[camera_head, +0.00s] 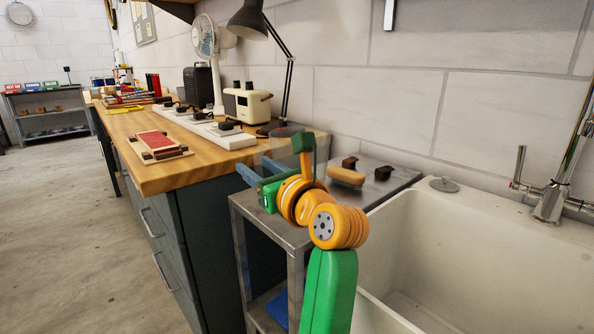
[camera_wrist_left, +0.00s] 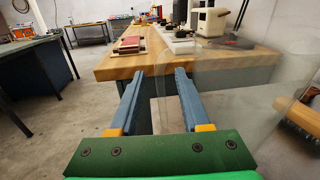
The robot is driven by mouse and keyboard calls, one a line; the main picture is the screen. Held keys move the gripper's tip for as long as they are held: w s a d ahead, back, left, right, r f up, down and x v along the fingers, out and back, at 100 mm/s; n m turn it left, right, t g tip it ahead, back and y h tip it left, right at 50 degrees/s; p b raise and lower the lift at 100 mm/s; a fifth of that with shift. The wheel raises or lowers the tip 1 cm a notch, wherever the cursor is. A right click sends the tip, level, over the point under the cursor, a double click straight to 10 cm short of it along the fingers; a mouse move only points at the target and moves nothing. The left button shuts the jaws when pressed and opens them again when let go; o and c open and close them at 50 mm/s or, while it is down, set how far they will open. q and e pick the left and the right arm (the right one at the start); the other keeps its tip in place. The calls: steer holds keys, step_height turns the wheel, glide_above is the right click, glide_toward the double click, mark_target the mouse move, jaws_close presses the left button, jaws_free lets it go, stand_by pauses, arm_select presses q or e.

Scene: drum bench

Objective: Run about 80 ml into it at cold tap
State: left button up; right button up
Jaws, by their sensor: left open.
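My left gripper (camera_head: 258,170) is open above the left edge of a metal side table. Its two blue fingers show apart in the left wrist view (camera_wrist_left: 160,75), with nothing between them. A clear, see-through vessel-like shape (camera_wrist_left: 245,85) fills part of the right of that view, beside the right finger. Which side is cold I cannot tell. My right gripper is out of view.
The metal side table (camera_head: 404,177) holds a wooden brush (camera_head: 346,176) and small dark items. A wooden bench (camera_head: 180,181) to the left carries a lamp (camera_head: 249,20), a cream appliance (camera_head: 247,106) and a red-topped board (camera_head: 155,141). The sink basin looks empty. The floor at left is clear.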

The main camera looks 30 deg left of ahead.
arm_select(q)
jaws_close()
stand_by(1.4)
